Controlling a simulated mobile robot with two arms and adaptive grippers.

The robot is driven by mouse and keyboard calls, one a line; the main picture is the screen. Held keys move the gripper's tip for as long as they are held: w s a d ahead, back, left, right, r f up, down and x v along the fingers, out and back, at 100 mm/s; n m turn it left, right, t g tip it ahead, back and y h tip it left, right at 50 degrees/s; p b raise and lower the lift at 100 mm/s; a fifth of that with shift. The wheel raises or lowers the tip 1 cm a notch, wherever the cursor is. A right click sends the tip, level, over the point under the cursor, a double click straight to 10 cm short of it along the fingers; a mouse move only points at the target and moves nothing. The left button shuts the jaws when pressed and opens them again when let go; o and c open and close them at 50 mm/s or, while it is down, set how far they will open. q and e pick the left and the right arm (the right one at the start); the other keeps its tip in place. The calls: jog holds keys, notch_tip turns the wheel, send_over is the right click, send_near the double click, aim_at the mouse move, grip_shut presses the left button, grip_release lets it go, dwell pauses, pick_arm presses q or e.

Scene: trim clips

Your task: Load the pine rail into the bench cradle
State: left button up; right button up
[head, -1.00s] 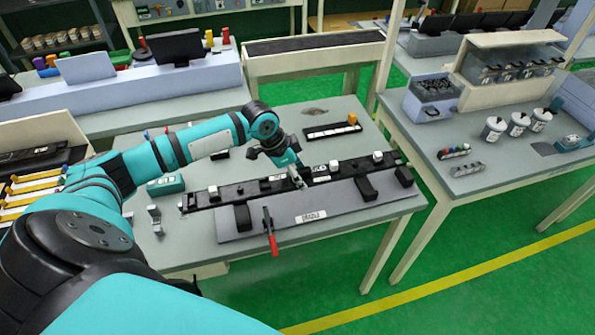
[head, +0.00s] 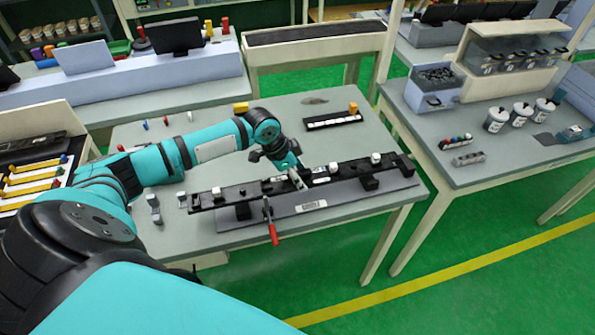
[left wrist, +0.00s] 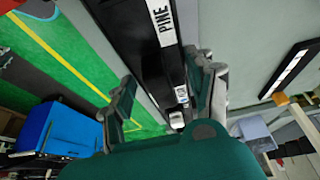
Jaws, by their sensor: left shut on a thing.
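The pine rail (head: 235,193) is a long black bar with pale blocks along its top; a "PINE" label (left wrist: 161,20) shows on it in the left wrist view. My left gripper (head: 297,180) is shut on the rail near its middle, with a finger on each side in the left wrist view. The bench cradle (head: 340,195) is a grey plate with black supports (head: 369,183) and a red-handled clamp (head: 272,233) at its front. The rail lies over the line of supports, partly hiding them. I cannot tell whether it touches them. My right gripper is not in view.
A short black strip with white labels (head: 333,121) and a yellow block lies at the back of the bench. Small metal brackets (head: 153,203) stand left of the rail. A second table (head: 480,185) with jars and bins is at right.

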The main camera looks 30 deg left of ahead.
aim_at(305, 181)
pick_arm(q)
notch_tip(305, 181, down, 2)
jog(key=shift+f+b, duration=0.1)
jog(key=shift+b, duration=0.25)
jog(key=shift+f, duration=0.6)
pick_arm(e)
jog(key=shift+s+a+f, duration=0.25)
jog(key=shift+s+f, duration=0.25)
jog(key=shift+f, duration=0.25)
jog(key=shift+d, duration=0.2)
pick_arm(q)
jog(key=shift+w+d+b, duration=0.35)
jog(key=shift+w+d, duration=0.1)
jog(key=shift+w, duration=0.1)
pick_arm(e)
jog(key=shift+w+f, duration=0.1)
pick_arm(q)
jog(key=shift+w+d, duration=0.3)
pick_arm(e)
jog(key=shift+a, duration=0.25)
